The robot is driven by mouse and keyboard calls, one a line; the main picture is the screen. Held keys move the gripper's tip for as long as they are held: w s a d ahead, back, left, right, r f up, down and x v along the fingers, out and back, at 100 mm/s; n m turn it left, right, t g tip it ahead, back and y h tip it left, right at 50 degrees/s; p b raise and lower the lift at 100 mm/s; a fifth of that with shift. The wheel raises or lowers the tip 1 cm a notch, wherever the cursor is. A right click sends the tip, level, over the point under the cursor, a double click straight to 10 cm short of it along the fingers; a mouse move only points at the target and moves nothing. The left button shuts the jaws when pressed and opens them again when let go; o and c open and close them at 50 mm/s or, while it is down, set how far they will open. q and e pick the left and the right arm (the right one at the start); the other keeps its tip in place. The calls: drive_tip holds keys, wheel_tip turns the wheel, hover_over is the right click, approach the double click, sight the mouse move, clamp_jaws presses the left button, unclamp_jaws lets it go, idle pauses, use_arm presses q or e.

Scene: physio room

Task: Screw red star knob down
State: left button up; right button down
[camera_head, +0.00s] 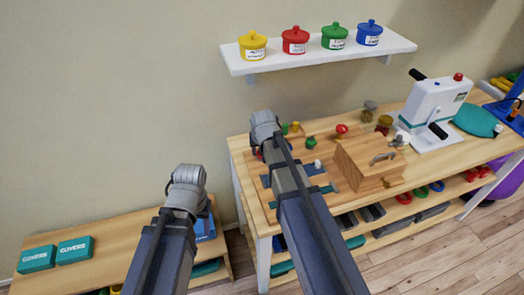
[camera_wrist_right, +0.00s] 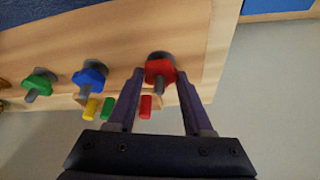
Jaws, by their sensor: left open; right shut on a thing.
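In the right wrist view, the red star knob (camera_wrist_right: 160,71) sits at the edge of a wooden board (camera_wrist_right: 215,45), with a grey stem showing beside it. My right gripper (camera_wrist_right: 163,80) has one finger on each side of the red knob and is shut on it. A blue knob (camera_wrist_right: 90,78) and a green knob (camera_wrist_right: 38,84) stand in a row to its left. In the head view my right arm (camera_head: 264,122) reaches over the workbench, and its fingertips are hidden. My left gripper (camera_head: 188,178) is open over the low bench, its fingers mostly hidden behind the wrist.
The workbench (camera_head: 245,190) carries a wooden box (camera_head: 365,165) and a white machine (camera_head: 432,105). A wall shelf (camera_head: 300,60) above holds several colored pots. Teal boxes (camera_head: 74,249) sit on the low bench at left. Small colored pegs (camera_wrist_right: 107,108) stand near the red knob.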

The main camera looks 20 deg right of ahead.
drive_tip(key=m, duration=0.2)
drive_tip(key=m+h, duration=0.1)
drive_tip(key=m, duration=0.1)
drive_tip(key=m+g+h, duration=0.1)
drive_tip(key=m, duration=0.1)
drive_tip(key=shift+w+a, duration=0.15)
drive_tip(key=shift+w, duration=0.15)
drive_tip(key=m+g, duration=0.1)
drive_tip(key=m, duration=0.2)
drive_tip(key=m+g+h, duration=0.1)
drive_tip(key=m, duration=0.2)
drive_tip(key=shift+w+r+m, duration=0.1)
drive_tip(key=shift+w+m, duration=0.1)
drive_tip(key=shift+m, duration=0.2)
drive_tip(key=m+g, duration=0.1)
drive_tip(key=m, duration=0.2)
drive_tip(key=m+g, duration=0.1)
drive_tip(key=m, duration=0.2)
drive_tip(key=shift+w+g, duration=0.15)
drive_tip(key=shift+g, duration=0.15)
drive_tip(key=m+g, duration=0.1)
drive_tip(key=m, duration=0.2)
drive_tip(key=m+g+y, duration=0.1)
drive_tip(key=m, duration=0.2)
drive_tip(key=shift+m, duration=0.4)
drive_tip(key=c, duration=0.7)
unclamp_jaws()
drive_tip(key=o, duration=0.4)
